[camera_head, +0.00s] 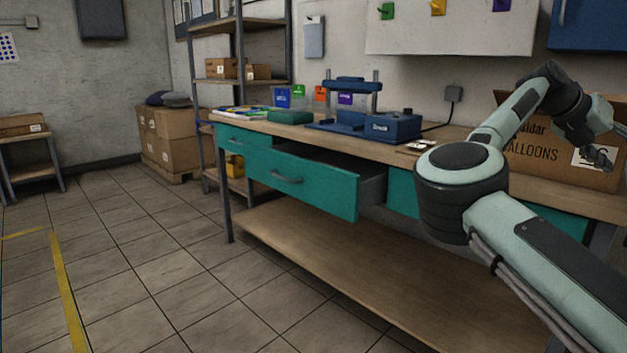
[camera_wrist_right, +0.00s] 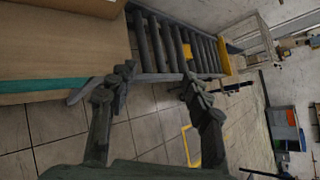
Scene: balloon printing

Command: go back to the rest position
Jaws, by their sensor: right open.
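My right arm comes in from the right of the head view and bends back over the workbench. Its gripper (camera_head: 598,155) is at the far right edge, in front of the balloon carton (camera_head: 545,152). In the right wrist view the two fingers of my right gripper (camera_wrist_right: 158,90) stand wide apart with nothing between them. Beyond them are the tiled floor and a dark roller rack (camera_wrist_right: 180,48). My left gripper is in neither view.
The workbench (camera_head: 265,128) has a teal drawer (camera_head: 305,180) pulled out. A blue press (camera_head: 375,125) and coloured bins (camera_head: 283,98) stand on top. Shelving (camera_head: 238,60) and stacked cartons (camera_head: 170,135) are behind. The tiled floor (camera_head: 150,255) at left is clear.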

